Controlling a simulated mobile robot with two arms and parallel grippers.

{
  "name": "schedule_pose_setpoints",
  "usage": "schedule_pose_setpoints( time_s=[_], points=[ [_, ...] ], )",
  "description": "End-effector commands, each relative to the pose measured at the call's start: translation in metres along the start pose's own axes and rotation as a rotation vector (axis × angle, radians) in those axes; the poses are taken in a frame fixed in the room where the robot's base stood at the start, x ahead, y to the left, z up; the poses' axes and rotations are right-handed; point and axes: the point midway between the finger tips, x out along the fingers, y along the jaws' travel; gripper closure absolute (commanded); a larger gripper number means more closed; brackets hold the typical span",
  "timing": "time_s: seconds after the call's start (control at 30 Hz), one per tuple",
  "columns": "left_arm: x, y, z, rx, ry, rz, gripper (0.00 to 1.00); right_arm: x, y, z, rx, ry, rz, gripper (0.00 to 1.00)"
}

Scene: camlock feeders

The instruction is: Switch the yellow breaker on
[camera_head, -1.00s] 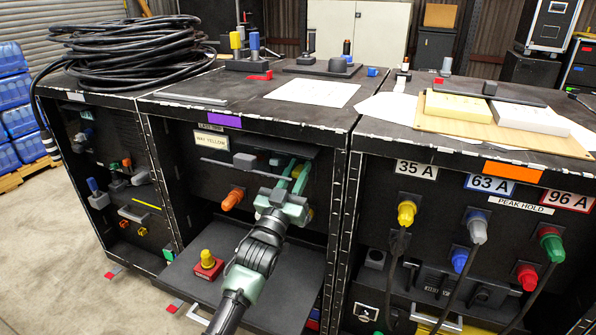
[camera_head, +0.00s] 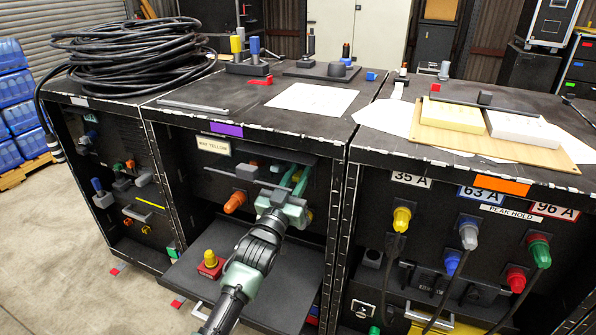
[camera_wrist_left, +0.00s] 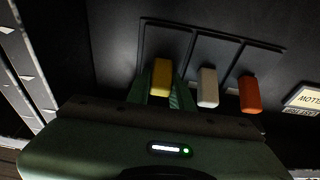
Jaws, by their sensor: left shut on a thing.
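The yellow breaker (camera_wrist_left: 162,77) is a yellow lever on a black panel. In the left wrist view it sits first from the left in a row with a white lever (camera_wrist_left: 208,87) and an orange lever (camera_wrist_left: 250,94). The three levers look roughly in line. My right gripper is not in view.
An orange knob (camera_head: 235,202) sits left of my arm. A yellow-topped red button (camera_head: 210,264) stands on the pull-out shelf (camera_head: 280,285) under my arm. The cabinet's right post (camera_head: 342,230) is close. Coloured plugs with hanging cables fill the right cabinet.

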Motion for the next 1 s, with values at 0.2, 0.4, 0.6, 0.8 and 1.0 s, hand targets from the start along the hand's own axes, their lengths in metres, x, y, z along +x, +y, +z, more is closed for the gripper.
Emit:
schedule_pose_setpoints(
  time_s=[0.2, 0.4, 0.6, 0.8, 1.0],
  points=[
    [0.0, 0.0, 0.0, 0.001, -0.002, 0.0, 1.0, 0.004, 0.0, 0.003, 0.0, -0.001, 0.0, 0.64],
    [0.0, 0.0, 0.0, 0.0, -0.002, 0.0, 0.64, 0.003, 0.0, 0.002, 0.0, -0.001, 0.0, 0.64],
    [0.0, 0.0, 0.0, 0.0, -0.002, 0.0, 0.56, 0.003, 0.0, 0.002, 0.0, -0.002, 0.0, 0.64],
    [-0.004, 0.0, 0.0, 0.0, -0.002, 0.0, 0.56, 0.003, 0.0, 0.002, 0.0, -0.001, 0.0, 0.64],
    [-0.033, 0.0, 0.001, 0.0, -0.006, 0.0, 0.56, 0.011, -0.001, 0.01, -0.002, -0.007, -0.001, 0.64]
  ],
)
